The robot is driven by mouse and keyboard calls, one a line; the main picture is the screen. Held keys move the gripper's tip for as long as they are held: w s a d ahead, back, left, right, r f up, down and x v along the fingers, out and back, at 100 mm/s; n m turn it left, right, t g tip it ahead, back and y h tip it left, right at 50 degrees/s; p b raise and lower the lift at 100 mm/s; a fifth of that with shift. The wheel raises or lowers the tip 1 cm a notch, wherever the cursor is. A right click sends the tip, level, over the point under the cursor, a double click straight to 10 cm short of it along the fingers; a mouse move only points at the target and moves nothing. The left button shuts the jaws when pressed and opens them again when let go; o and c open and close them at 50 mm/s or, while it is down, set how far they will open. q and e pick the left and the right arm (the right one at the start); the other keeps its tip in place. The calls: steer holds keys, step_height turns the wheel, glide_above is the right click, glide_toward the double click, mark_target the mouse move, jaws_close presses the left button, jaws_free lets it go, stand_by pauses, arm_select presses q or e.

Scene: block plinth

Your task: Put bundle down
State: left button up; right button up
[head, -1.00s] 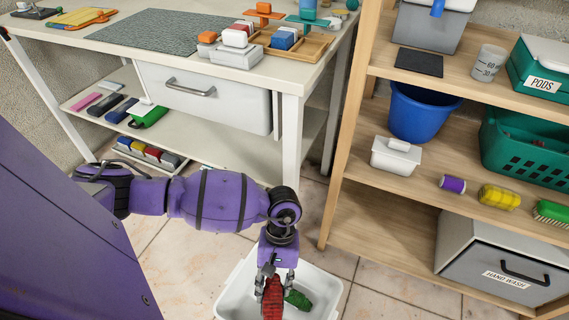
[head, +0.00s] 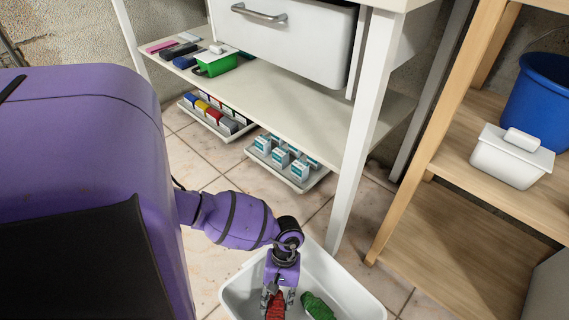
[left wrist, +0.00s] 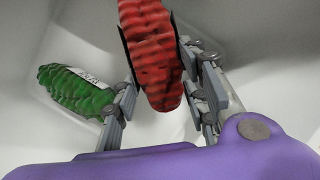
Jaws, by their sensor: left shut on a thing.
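A red bundle (head: 276,305) is held between the fingers of my left gripper (head: 277,298), low inside a white tub (head: 352,284) on the floor. In the left wrist view the red bundle (left wrist: 152,55) sits between the two fingers of the gripper (left wrist: 165,85). A green bundle (head: 318,306) with a pale label lies in the tub to the right of it. The green bundle (left wrist: 75,92) shows on the left in the left wrist view, apart from the red one. I cannot tell whether the red bundle touches the tub floor. My right gripper is out of view.
A white table leg (head: 362,130) stands just behind the tub. A wooden shelf (head: 475,170) with a white lidded box (head: 510,160) and a blue bucket (head: 545,100) is at right. Trays of small boxes (head: 290,160) sit under the table.

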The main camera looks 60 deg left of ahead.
mark_target(278, 305)
arm_select(q)
step_height(278, 305, down, 5)
steer(key=shift+r+b, duration=0.15)
steer(key=shift+b, duration=0.95)
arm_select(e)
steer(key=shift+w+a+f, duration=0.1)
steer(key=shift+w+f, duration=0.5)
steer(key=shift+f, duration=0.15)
arm_select(q)
steer(key=o, duration=1.2)
steer(key=shift+f, duration=0.2)
steer(key=shift+o, duration=0.2)
steer(key=p+v, duration=0.4)
steer(key=v, duration=0.7)
steer(key=shift+r, duration=0.15)
steer(key=shift+w+a+r+p, duration=0.1)
steer(key=shift+r+p, duration=0.25)
steer(key=shift+r, duration=0.1)
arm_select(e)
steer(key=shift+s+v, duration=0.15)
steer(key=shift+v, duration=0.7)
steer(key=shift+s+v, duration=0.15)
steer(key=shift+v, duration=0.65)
